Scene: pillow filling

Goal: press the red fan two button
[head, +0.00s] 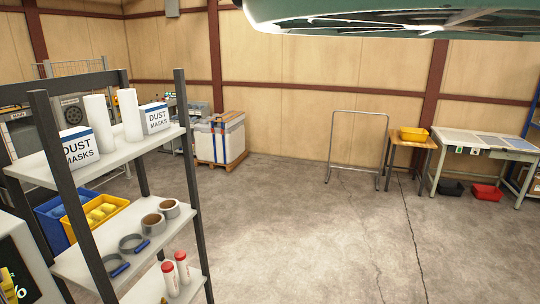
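I cannot make out a red fan two button in the head view. Grey machine panels (22,130) stand at the far left, partly hidden behind the shelf rack. One panel has a round dark grille (73,117). Small coloured marks (171,111) show on equipment behind the dust mask box, too small to tell what they are. A dark display with a white percent sign (17,272) is cut off at the lower left edge. My gripper is not in view.
A shelf rack (181,128) with boxes, rolls and bins fills the left foreground. A strapped white crate (233,140) stands on a pallet behind it. A metal frame (355,113) and tables (484,139) line the back right. A green structure (400,12) hangs overhead. The middle floor is clear.

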